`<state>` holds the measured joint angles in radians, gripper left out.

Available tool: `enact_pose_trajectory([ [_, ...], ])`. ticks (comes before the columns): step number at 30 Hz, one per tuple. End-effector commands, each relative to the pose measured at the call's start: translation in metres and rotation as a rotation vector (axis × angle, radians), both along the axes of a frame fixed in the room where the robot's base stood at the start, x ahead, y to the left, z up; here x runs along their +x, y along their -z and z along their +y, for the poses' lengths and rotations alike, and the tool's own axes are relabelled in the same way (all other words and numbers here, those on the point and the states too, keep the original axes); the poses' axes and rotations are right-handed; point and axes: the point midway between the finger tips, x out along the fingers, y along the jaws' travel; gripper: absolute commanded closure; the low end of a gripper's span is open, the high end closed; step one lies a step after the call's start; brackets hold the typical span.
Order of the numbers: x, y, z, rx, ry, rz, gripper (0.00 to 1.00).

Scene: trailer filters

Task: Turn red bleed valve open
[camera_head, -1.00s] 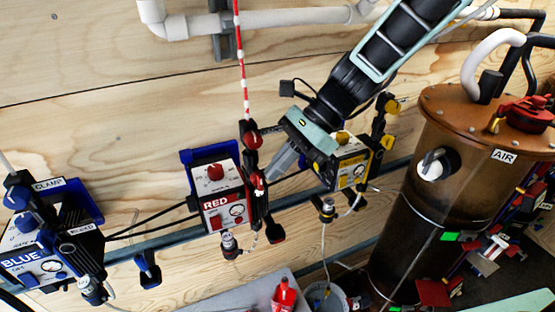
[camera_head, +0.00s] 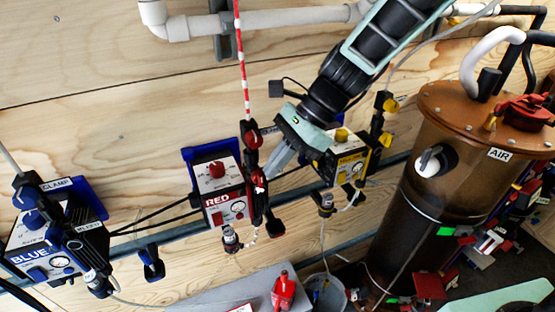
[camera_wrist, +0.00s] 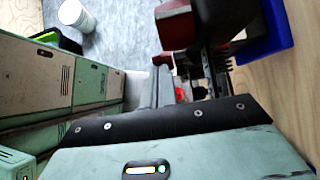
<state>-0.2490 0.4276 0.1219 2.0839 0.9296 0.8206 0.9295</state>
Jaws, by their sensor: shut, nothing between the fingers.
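The red filter unit (camera_head: 224,183) is mounted on the wooden wall, a white box labelled RED with a red knob on top and a round gauge. On its right side is a dark vertical bracket with red and black parts (camera_head: 257,168); which of these is the bleed valve I cannot tell. My gripper (camera_head: 272,172) is shut and empty, its fingertips close to the right of that bracket. Whether they touch it is unclear. In the wrist view, my gripper fingers (camera_wrist: 159,88) point at dark and red parts, partly hidden behind my gripper body.
A yellow unit (camera_head: 347,160) stands right of my gripper and a blue unit (camera_head: 50,255) at the far left. A large brown AIR tank (camera_head: 440,180) stands at the right. A red bottle (camera_head: 284,291) and a bucket (camera_head: 328,294) are below. A striped red-white line (camera_head: 242,70) hangs above.

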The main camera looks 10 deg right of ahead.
Motion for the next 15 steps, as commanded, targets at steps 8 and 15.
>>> enact_pose_trajectory([
  [8,-0.0008,-0.0035,0.0020,-0.027,0.000,-0.006,1.00],
  [15,-0.0020,-0.0071,0.0063,-0.026,-0.001,-0.007,1.00],
])
